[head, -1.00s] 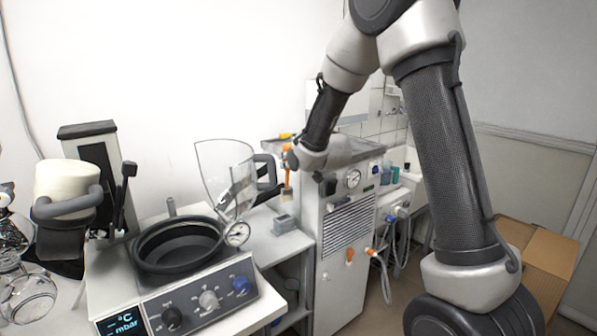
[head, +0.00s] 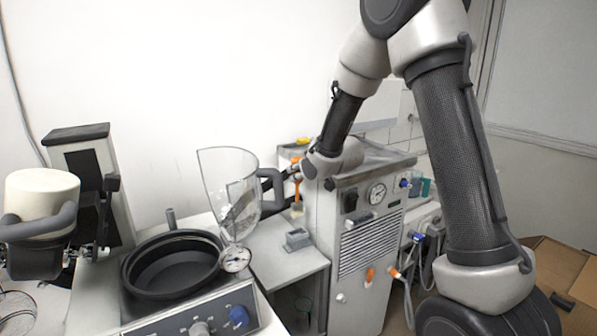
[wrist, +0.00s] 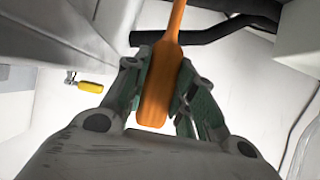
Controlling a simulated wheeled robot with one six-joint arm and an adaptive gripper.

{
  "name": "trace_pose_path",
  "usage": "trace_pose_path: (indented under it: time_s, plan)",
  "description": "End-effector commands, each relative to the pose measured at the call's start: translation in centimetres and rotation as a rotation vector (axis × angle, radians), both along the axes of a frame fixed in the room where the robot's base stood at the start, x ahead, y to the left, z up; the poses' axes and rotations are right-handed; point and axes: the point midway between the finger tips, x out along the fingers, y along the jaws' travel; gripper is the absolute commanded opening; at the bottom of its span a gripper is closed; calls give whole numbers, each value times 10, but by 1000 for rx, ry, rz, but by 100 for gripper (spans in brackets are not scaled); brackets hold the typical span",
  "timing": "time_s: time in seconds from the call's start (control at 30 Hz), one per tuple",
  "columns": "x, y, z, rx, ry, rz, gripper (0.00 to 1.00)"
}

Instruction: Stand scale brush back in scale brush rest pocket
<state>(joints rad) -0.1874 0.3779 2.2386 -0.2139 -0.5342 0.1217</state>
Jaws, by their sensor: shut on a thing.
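The scale brush (head: 297,193) has an orange handle and a pale bristle end. In the head view it hangs upright, bristles down, above the grey scale brush rest (head: 297,239), with a gap between them. My gripper (head: 291,173) is shut on the brush's handle. In the wrist view the orange handle (wrist: 157,95) lies between the two green-padded fingers of my gripper (wrist: 166,88). The rest is a small block on the pale bench; its pocket is too small to make out clearly. I cannot make out the rest in the wrist view.
A clear jug (head: 228,190) with a dark handle stands close left of the brush. A tall grey cabinet (head: 372,230) with a gauge stands close right. Bare bench (head: 283,265) surrounds the rest.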

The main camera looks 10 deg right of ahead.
Motion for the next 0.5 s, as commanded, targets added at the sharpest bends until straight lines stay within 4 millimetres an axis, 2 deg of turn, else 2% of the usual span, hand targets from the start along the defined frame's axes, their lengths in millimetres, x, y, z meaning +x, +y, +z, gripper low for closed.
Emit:
trace_pose_path:
  time_s: [0.27,0.5]
  plan:
    - [0,0,-3,0,0,0,0]
    - [-1,0,-23,0,2,0,0]
